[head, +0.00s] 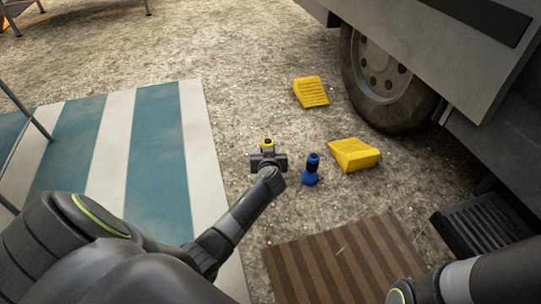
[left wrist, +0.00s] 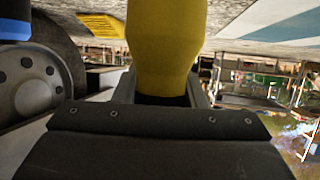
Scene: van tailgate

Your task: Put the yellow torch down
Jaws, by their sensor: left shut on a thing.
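The yellow torch (head: 268,143) is in my left gripper (head: 268,158), over the gravel just right of the striped mat. In the left wrist view the torch (left wrist: 166,45) fills the space between the fingers of my left gripper (left wrist: 165,95). Most of the torch is hidden by the gripper in the head view, and I cannot tell whether its lower end touches the ground. My right gripper is not in view; only part of my right arm shows at the bottom right.
A blue torch (head: 311,170) stands on the gravel close right of my left gripper. Two yellow wheel chocks (head: 311,92) (head: 354,154) lie near the van wheel (head: 383,70). A striped mat (head: 197,150) is at left, a brown slatted mat (head: 340,262) in front, a step (head: 485,228) at right.

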